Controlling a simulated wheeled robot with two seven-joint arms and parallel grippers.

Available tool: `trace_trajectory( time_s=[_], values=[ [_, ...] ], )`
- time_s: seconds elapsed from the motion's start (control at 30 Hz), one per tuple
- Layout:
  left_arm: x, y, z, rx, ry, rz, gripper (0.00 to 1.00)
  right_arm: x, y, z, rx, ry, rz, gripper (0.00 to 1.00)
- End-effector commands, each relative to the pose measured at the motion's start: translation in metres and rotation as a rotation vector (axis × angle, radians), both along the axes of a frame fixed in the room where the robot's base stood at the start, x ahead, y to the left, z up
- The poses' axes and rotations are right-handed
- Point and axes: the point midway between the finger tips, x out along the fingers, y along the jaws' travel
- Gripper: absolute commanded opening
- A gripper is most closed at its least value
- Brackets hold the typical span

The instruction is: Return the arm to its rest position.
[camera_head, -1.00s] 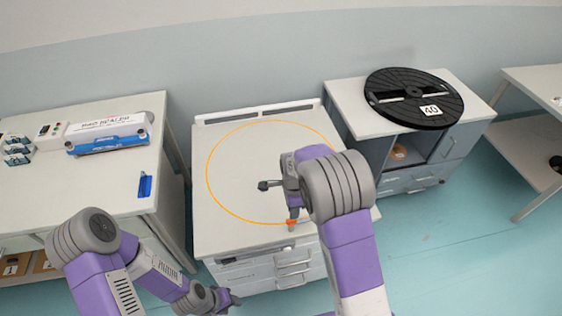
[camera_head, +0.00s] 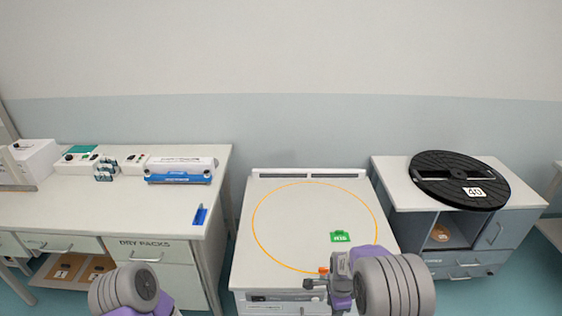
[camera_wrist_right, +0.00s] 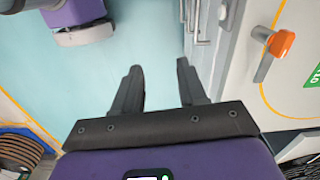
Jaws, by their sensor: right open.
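My right arm shows at the bottom of the head view, over the front edge of the middle table (camera_head: 275,235). Its gripper (camera_head: 314,284) is small and partly hidden by the wrist there. In the right wrist view the right gripper (camera_wrist_right: 160,85) is open, with two dark fingers apart and nothing between them. Pale blue floor lies beyond the fingers. My left arm shows only as a grey and purple joint at the lower left of the head view. The left gripper is out of view.
An orange knob (camera_head: 323,270) stands at the middle table's front edge, close to my right wrist; it also shows in the wrist view (camera_wrist_right: 281,43). A green tag (camera_head: 340,237) lies inside the orange ring. A black reel (camera_head: 440,172) lies on the right cabinet.

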Motion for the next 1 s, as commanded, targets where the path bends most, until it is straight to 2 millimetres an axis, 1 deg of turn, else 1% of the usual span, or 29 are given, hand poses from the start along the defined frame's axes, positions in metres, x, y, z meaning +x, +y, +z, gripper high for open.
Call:
trace_trajectory(
  time_s=[0.03, 0.17, 0.27, 0.33, 0.43, 0.53, 0.6, 0.73, 0.83, 1.0],
  values=[
    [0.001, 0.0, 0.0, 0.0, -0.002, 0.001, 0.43, -0.007, -0.002, -0.013, 0.006, 0.008, 0.041, 0.41],
    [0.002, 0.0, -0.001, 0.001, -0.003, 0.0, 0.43, -0.025, -0.004, -0.042, 0.026, 0.013, 0.176, 0.41],
    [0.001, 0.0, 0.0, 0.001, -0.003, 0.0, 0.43, -0.043, -0.004, -0.065, 0.05, 0.014, 0.293, 0.41],
    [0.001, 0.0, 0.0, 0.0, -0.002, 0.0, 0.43, -0.059, -0.002, -0.082, 0.072, 0.01, 0.388, 0.41],
    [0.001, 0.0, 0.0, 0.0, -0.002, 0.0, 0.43, -0.089, 0.004, -0.108, 0.116, -0.005, 0.558, 0.41],
    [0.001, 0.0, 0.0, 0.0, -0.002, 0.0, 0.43, -0.126, 0.017, -0.13, 0.176, -0.049, 0.762, 0.41],
    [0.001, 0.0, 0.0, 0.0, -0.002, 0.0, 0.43, -0.148, 0.028, -0.138, 0.213, -0.095, 0.897, 0.41],
    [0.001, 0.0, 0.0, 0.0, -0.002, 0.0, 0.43, -0.176, 0.047, -0.142, 0.254, -0.188, 1.086, 0.41],
    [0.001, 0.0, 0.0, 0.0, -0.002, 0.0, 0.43, -0.187, 0.056, -0.14, 0.265, -0.242, 1.172, 0.41],
    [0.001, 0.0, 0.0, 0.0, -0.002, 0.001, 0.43, -0.192, 0.062, -0.138, 0.265, -0.277, 1.226, 0.41]
  ],
)
